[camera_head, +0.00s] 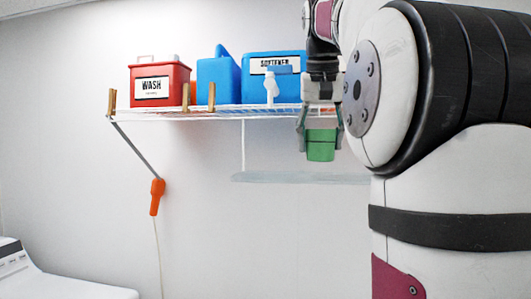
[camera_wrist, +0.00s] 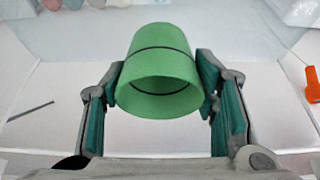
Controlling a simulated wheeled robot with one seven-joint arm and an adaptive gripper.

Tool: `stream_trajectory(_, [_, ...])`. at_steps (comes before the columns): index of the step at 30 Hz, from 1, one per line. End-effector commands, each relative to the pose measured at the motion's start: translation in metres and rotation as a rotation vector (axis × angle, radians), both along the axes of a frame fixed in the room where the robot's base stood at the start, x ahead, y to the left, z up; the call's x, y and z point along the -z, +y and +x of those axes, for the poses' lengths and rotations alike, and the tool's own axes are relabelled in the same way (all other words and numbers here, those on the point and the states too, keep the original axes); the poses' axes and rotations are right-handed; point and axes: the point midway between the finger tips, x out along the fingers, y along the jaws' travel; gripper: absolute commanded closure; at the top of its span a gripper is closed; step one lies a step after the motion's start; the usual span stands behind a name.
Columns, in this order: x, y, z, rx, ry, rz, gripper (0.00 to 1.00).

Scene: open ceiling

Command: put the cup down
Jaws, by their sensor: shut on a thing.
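A green cup (camera_head: 321,145) hangs in the air between the fingers of my gripper (camera_head: 321,128), in front of the wall and beside the wire shelf in the head view. In the wrist view the green cup (camera_wrist: 160,65) shows a dark band around it and its hollow opening faces the camera. The fingers of my gripper (camera_wrist: 158,88) press on both sides of it. The cup's far end is hidden in the wrist view.
A wire shelf (camera_head: 228,110) holds a red WASH box (camera_head: 160,84), a blue jug (camera_head: 219,78) and a blue softener container (camera_head: 262,85). An orange object (camera_head: 157,197) hangs on the wall below. A white appliance (camera_head: 60,287) stands at lower left.

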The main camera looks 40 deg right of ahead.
Motion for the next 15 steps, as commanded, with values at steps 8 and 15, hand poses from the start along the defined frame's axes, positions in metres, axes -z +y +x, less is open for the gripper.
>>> stream_trajectory(8, [0.027, 0.0, -0.001, 0.001, 0.003, 0.0, 0.65])
stream_trajectory(15, [0.035, 0.0, 0.0, -0.001, 0.002, 0.0, 0.65])
